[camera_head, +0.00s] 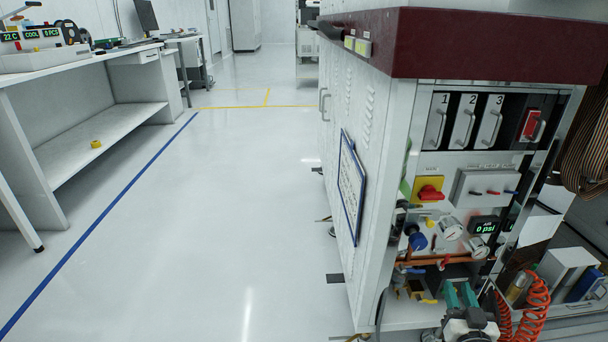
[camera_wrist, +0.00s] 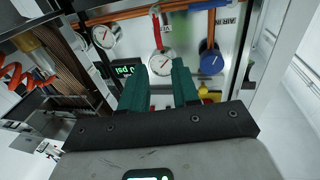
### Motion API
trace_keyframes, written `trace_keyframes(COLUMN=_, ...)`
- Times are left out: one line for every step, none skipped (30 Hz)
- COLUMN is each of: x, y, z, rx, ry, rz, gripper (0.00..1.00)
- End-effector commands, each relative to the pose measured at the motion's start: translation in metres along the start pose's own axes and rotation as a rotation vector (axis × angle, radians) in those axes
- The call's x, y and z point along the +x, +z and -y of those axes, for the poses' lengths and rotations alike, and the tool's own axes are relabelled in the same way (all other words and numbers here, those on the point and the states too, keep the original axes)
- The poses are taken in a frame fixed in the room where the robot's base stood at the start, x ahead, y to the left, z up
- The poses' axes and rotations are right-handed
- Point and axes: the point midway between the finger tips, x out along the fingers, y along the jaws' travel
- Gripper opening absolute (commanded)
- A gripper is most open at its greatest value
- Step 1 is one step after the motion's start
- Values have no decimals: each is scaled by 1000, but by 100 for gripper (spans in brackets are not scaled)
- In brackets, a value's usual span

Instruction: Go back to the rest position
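My gripper (camera_head: 459,292) is low in front of the test handler's (camera_head: 375,110) end panel, with two green fingers showing. In the wrist view the gripper (camera_wrist: 158,75) has its fingers apart, with a visible gap and nothing held between them. A gauge (camera_wrist: 160,63) with a red handle (camera_wrist: 155,22) shows beyond the fingertips, and a blue knob (camera_wrist: 211,62) is to their right. I cannot tell whether the fingers touch any fitting. The pressure display (camera_head: 485,228) reads 0 psi.
A copper pipe (camera_head: 445,261) and gauges stick out near my gripper. A coiled orange hose (camera_head: 535,305) hangs at lower right. The handler's dark red top (camera_head: 490,45) overhangs the panel. A white bench (camera_head: 75,70) stands left. The floor (camera_head: 235,210) between is clear.

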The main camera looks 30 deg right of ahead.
Motion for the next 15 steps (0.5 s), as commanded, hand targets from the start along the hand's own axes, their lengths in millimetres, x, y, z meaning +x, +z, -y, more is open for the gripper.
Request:
trace_keyframes(x=0, y=0, z=0, rx=0, ry=0, rz=0, gripper=30)
trace_keyframes(x=0, y=0, z=0, rx=0, ry=0, rz=0, gripper=30)
trace_keyframes(x=0, y=0, z=0, rx=0, ry=-1, rz=2, gripper=30)
trace_keyframes(x=0, y=2, z=3, rx=0, ry=-3, rz=14, gripper=30)
trace_keyframes(x=-1, y=4, z=5, rx=1, ry=-6, rz=28, gripper=30)
trace_keyframes(x=-2, y=8, z=10, rx=1, ry=-11, rz=58, gripper=30)
trace_keyframes(x=-3, y=12, z=15, rx=0, ry=-16, rz=87, gripper=30)
trace_keyframes(x=-5, y=16, z=21, rx=0, ry=-23, rz=122, gripper=30)
trace_keyframes(x=-8, y=24, z=29, rx=-2, ry=-35, rz=177, gripper=30)
trace_keyframes(x=-12, y=30, z=36, rx=-5, ry=-45, rz=222, gripper=30)
trace_keyframes(x=-16, y=36, z=44, rx=-9, ry=-56, rz=271, gripper=30)
trace_keyframes(x=-23, y=45, z=54, rx=-17, ry=-74, rz=340, gripper=30)
trace_keyframes(x=-30, y=51, z=62, rx=-25, ry=-88, rz=392, gripper=30)
trace_keyframes(x=-36, y=58, z=69, rx=-34, ry=-104, rz=444, gripper=30)
trace_keyframes(x=-46, y=65, z=79, rx=-47, ry=-127, rz=511, gripper=30)
